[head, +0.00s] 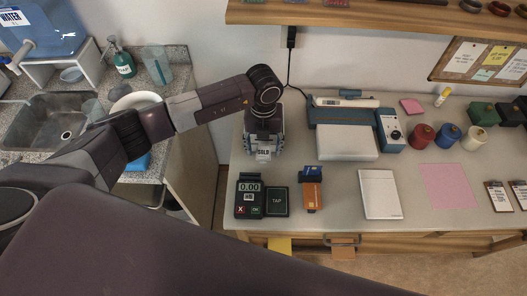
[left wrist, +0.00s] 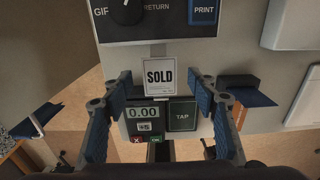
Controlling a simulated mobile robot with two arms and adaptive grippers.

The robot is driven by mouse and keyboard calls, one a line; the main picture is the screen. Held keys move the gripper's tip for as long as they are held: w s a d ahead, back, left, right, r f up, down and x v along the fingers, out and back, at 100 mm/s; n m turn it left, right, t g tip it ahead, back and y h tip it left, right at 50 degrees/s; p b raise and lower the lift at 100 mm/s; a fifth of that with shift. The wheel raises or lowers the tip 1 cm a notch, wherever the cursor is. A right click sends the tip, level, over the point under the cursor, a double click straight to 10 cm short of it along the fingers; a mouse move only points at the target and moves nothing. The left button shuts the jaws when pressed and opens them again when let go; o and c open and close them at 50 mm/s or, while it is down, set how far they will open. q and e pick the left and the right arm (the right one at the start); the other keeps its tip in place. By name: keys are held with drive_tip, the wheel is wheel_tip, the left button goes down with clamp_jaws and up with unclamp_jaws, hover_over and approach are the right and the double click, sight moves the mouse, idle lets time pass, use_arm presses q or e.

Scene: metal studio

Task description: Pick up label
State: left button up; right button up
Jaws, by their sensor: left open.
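A white label marked SOLD (left wrist: 160,77) shows in the left wrist view at the front edge of a dark machine (left wrist: 180,32) with a knob and a blue PRINT key. In the head view the SOLD label (head: 264,151) shows at my left gripper (head: 264,148), which hides most of the machine. My left gripper also shows in the left wrist view (left wrist: 158,76), open, with one blue-padded finger on each side of the label. I see no contact between the fingers and the label. My right gripper is not in view.
A card terminal (head: 248,195) reading 0.00 and a TAP pad stand just in front of the label. An orange and blue holder (head: 312,190), a white notebook (head: 380,195) and a blue-and-white device (head: 345,135) lie to the right. A shelf (head: 390,18) hangs above.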

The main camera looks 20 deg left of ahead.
use_arm(q)
drive_tip(key=shift+c, duration=0.7)
drive_tip(key=c, duration=0.6)
drive_tip(key=shift+c, duration=0.2)
drive_tip(key=shift+r, duration=0.1)
